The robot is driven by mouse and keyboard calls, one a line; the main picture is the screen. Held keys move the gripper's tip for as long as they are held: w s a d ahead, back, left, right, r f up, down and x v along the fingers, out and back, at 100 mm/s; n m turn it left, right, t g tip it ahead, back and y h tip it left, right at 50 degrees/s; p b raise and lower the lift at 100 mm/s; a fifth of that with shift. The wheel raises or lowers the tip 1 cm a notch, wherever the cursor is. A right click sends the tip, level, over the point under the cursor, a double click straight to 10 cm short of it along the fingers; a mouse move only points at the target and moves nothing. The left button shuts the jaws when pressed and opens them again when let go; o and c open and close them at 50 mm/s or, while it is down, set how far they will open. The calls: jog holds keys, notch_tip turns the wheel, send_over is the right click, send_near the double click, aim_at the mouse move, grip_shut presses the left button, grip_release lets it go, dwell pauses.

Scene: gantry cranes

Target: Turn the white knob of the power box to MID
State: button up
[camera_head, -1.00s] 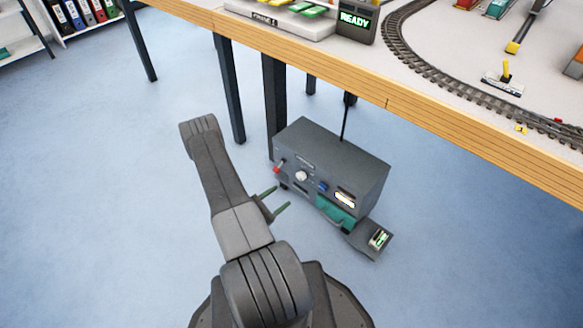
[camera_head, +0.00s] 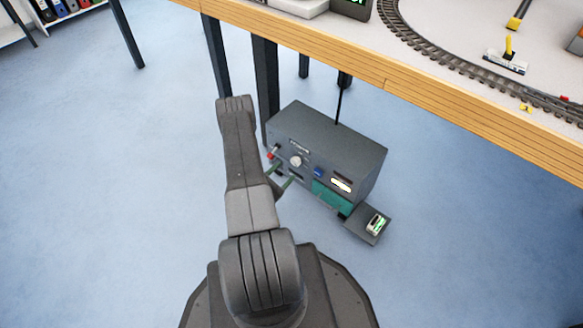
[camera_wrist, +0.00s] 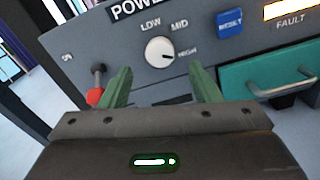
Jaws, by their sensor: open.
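The power box (camera_head: 330,135) is a dark grey box on the floor below the table edge. Its white knob (camera_head: 295,161) is on the front panel. In the wrist view the white knob (camera_wrist: 159,50) is round, with LOW, MID and HIGH printed around it. Its small dark mark appears to be on the lower right, toward HIGH. My gripper (camera_wrist: 163,82) is open, its two green fingers below the knob in the picture, one to each side, with nothing between them. In the head view my gripper (camera_head: 281,174) is just in front of the panel, beside the knob.
A red-tipped lever (camera_wrist: 96,94) is left of the knob, close to my left finger. A blue button (camera_wrist: 229,22), a lit FAULT display (camera_wrist: 290,9) and a teal panel with a handle (camera_wrist: 272,82) are to the right. A table leg (camera_head: 266,90) stands behind the box.

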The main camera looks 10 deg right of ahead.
aim_at(294, 163)
jog(key=shift+b+x, duration=0.55)
jog(key=shift+x, duration=2.05)
jog(key=shift+c, duration=0.5)
jog(key=c, duration=0.9)
jog(key=shift+n, duration=0.3)
jog(key=n+b, duration=0.2)
jog(key=n, duration=0.3)
jog(key=shift+f+b, duration=0.1)
jog(key=shift+b, duration=0.25)
jog(key=n+b, duration=0.1)
jog(key=n, duration=0.5)
